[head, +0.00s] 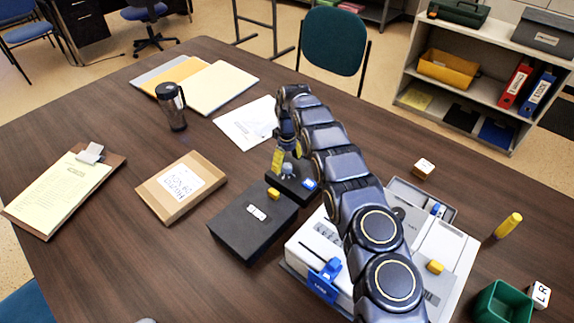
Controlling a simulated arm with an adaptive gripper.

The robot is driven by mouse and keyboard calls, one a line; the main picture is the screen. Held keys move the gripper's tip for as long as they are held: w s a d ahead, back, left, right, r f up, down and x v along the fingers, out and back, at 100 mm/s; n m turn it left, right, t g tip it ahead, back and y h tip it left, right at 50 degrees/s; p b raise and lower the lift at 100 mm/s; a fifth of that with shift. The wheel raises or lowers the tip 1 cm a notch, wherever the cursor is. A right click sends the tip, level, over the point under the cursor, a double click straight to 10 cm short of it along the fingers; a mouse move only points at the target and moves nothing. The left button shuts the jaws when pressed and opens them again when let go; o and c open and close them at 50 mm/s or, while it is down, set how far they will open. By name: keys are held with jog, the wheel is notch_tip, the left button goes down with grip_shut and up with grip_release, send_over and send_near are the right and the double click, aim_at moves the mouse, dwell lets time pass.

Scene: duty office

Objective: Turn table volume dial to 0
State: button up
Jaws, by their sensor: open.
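My gripper (285,163) points down over a small black panel (298,191) near the middle of the table. One yellow fingertip shows on the left; the other finger is mostly hidden by my arm. The jaws are open. A small pale knob (288,170) shows at the fingertips, on the panel; I cannot tell whether they touch it. The panel also carries a blue part (310,183). A larger black box (240,225) with a white label and a yellow part (273,193) adjoins it. Any dial markings or pointer are too small to read.
A white-grey machine (305,255) with a blue lever (326,271) lies partly under my arm. A cardboard parcel (180,187), clipboard (65,190), dark mug (172,106), folders (220,85), white-topped block (423,168), yellow marker (508,226) and green bin (502,302) surround it.

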aim_at(287, 166)
notch_tip(287, 166, up, 10)
dwell(0.3)
jog(key=shift+r, duration=0.1)
